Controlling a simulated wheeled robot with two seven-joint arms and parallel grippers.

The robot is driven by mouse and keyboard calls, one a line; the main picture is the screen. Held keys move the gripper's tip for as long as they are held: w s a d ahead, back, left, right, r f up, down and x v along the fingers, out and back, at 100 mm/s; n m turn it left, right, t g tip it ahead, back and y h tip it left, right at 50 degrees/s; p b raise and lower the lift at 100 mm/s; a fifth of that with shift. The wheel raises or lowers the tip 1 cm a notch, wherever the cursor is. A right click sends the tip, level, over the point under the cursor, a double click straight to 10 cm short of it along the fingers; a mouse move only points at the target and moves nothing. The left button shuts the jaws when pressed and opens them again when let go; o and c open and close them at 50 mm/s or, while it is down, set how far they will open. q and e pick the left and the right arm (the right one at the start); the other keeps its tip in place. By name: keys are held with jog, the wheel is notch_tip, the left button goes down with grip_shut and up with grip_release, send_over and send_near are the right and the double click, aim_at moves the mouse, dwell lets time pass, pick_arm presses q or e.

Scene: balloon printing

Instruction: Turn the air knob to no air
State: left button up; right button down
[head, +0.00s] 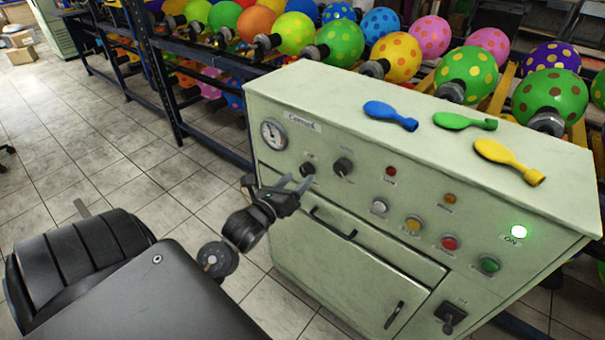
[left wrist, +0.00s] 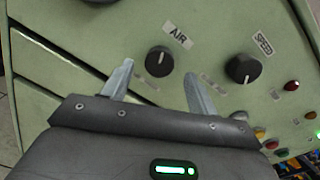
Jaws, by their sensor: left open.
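The air knob (left wrist: 159,61) is a round black knob with a white pointer line, under a white AIR label (left wrist: 178,37) on the green control panel. In the left wrist view it sits ahead of and between my open fingers, which appear apart from it. In the head view the air knob (head: 308,169) is just beyond the fingertips of my left gripper (head: 293,184). The left gripper is open and empty, close to the panel. My right gripper does not show in either view.
The speed knob (left wrist: 242,69) is right of the air knob. A pressure gauge (head: 273,134) is to its upper left. A drawer handle (head: 333,222) lies below. Buttons and lamps are farther right. Blue (head: 390,115), green (head: 464,121) and yellow (head: 508,160) balloons lie on top.

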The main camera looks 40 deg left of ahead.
aim_at(305, 173)
pick_arm(q)
jog(key=shift+w+a, duration=0.15)
jog(key=shift+w, duration=1.4)
jog(key=c, duration=1)
